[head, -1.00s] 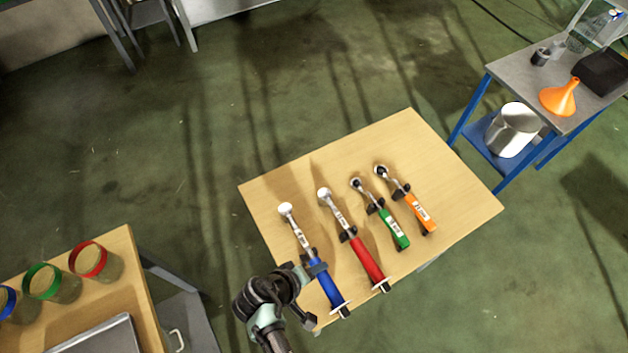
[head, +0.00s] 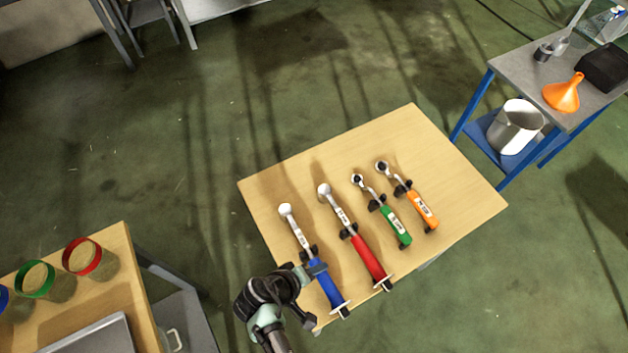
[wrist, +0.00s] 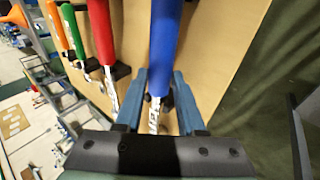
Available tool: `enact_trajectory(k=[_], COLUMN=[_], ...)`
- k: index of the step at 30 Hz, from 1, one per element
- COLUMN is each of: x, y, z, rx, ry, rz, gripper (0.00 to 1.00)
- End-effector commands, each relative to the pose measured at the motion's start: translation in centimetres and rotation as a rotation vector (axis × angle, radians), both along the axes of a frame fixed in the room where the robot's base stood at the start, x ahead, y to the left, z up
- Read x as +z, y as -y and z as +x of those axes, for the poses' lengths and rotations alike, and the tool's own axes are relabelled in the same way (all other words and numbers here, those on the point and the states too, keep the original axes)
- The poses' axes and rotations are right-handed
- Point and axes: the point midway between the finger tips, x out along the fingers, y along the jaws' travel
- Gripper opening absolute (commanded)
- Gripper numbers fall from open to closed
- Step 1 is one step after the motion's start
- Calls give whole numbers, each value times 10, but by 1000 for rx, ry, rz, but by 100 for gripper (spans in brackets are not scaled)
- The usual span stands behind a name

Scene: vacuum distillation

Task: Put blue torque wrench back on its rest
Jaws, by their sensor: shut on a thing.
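The blue torque wrench (head: 327,282) lies along the left side of the wooden table, its round silver head pointing to the back and its blue handle to the front. My gripper (head: 315,267) is shut on it near where the blue handle meets the silver shaft. In the wrist view the blue wrench (wrist: 166,45) runs between the two fingers of my gripper (wrist: 157,95). Black rest brackets (head: 309,252) show by the shaft and at the handle's front end. I cannot tell whether the wrench bears fully on them.
A red wrench (head: 368,260), a green wrench (head: 393,222) and an orange wrench (head: 422,210) lie on black rests to the right. The wooden table (head: 440,160) is bare at its back. A second table with coloured-rim jars (head: 82,257) stands at left, a blue-legged cart (head: 515,75) at right.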

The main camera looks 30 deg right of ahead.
Motion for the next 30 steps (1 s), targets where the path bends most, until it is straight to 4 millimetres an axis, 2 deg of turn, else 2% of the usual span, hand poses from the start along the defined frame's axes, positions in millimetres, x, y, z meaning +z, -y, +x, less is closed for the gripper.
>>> enact_trajectory(k=[11, 12, 17, 25, 30], x=[-1, -1, -2, -5, 3], y=[0, 1, 0, -1, -6], z=[2, 2, 1, -2, -2], rx=[1, 1, 0, -1, 1], ry=[3, 3, 2, -6, -2], rz=[-3, -3, -2, 3, 1], gripper=[0, 44, 72, 73, 73])
